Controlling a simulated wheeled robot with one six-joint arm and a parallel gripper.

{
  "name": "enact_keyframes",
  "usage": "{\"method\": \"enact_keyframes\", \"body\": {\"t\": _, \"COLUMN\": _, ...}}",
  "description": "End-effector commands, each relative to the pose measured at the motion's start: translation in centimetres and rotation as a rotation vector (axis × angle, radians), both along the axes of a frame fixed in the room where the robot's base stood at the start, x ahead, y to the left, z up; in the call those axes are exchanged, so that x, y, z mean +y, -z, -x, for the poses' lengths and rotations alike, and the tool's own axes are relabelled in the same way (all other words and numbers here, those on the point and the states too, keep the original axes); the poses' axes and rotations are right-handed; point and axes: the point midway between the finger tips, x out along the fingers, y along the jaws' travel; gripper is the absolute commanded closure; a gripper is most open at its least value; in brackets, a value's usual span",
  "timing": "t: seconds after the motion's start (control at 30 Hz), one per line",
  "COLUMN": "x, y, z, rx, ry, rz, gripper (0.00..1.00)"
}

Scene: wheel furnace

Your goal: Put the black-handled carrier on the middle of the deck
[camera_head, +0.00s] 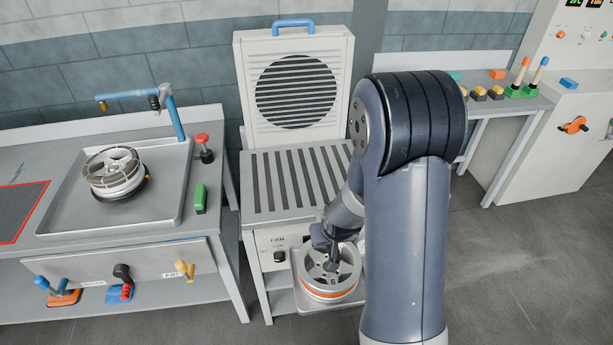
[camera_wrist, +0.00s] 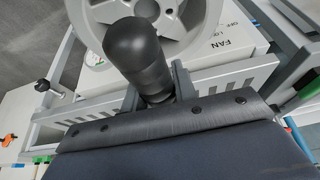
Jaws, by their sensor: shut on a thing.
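The carrier is a shallow grey tray (camera_head: 302,301) bearing a spoked silver wheel (camera_head: 318,283) with an orange band. Its black handle (camera_wrist: 138,58) stands up large in the wrist view, in front of the wheel (camera_wrist: 178,22). My gripper (camera_head: 328,240) is shut on this handle; the fingers (camera_wrist: 158,92) sit on either side of its lower end. My arm hides the right part of the carrier in the head view. The slatted grey deck (camera_head: 292,181) lies behind and above the carrier, with no object on its visible part.
An upright panel with a round grille (camera_head: 297,92) and blue handle (camera_head: 293,24) stands at the deck's back. The FAN front panel (camera_head: 276,248) is close behind the carrier. A left bench (camera_head: 120,255) holds another wheel (camera_head: 114,172). My arm covers the deck's right edge.

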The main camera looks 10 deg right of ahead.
Motion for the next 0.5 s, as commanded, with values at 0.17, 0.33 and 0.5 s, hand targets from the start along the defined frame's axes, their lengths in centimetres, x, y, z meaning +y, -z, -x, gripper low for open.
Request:
{"method": "enact_keyframes", "body": {"t": 0.17, "x": 0.1, "y": -5.2, "z": -1.1, "rx": -0.016, "ry": 0.000, "rz": -0.001, "gripper": 1.00}}
{"method": "enact_keyframes", "body": {"t": 0.33, "x": 0.1, "y": -10.6, "z": -2.0, "rx": -0.017, "ry": 0.000, "rz": -0.001, "gripper": 1.00}}
{"method": "enact_keyframes", "body": {"t": 0.5, "x": 0.2, "y": -16.6, "z": -3.0, "rx": -0.019, "ry": 0.000, "rz": -0.001, "gripper": 1.00}}
